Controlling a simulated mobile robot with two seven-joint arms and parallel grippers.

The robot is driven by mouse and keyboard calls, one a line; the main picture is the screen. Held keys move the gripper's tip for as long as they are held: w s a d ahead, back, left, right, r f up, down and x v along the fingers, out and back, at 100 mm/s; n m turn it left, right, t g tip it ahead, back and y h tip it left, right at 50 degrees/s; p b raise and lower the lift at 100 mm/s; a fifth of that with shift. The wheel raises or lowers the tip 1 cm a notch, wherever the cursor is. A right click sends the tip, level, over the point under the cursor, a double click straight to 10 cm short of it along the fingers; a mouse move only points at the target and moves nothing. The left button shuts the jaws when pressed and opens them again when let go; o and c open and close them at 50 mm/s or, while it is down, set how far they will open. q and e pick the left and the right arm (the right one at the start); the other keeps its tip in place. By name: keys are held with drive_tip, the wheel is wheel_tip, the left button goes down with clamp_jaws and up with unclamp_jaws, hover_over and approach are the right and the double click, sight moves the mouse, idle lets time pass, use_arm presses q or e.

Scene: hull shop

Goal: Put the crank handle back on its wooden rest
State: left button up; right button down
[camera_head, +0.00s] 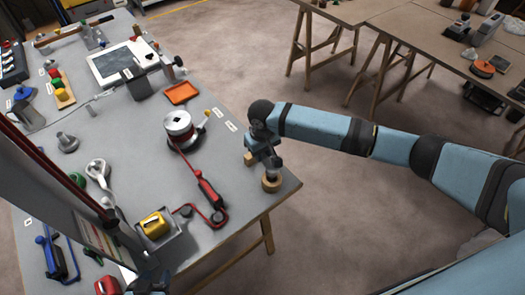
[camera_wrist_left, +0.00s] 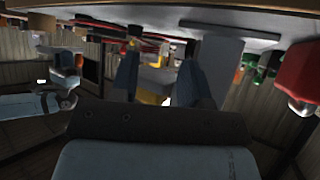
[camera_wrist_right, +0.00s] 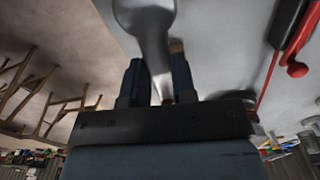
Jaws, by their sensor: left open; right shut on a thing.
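My right gripper (camera_head: 262,150) is at the right front corner of the grey bench. It is shut on a grey, flared metal piece, seen between the fingers in the right wrist view (camera_wrist_right: 150,28), which seems to be the crank handle. A round wooden piece (camera_head: 271,184), perhaps the rest, is directly below it at the bench edge. I cannot tell whether they touch. A small wooden block (camera_head: 249,158) is beside the gripper. My left gripper (camera_head: 150,284) is low at the bottom of the head view, partly cut off. Its fingers (camera_wrist_left: 157,78) are apart and empty.
A red-handled tool (camera_head: 209,193) with a red cable lies left of the right gripper. A metal spool (camera_head: 179,128), orange tray (camera_head: 181,93) and yellow item in a grey holder (camera_head: 154,225) stand on the bench. Bare bench (camera_head: 240,200) lies between tool and edge.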

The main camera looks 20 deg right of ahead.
drive_tip(key=shift+f, duration=0.2)
drive_tip(key=shift+f+p, duration=0.25)
drive_tip(key=shift+p, duration=0.05)
drive_tip(key=shift+f+p, duration=0.3)
drive_tip(key=shift+f, duration=0.75)
idle(1.4)
drive_tip(key=shift+f+p, duration=0.3)
idle(0.3)
drive_tip(key=shift+c, duration=2.3)
unclamp_jaws()
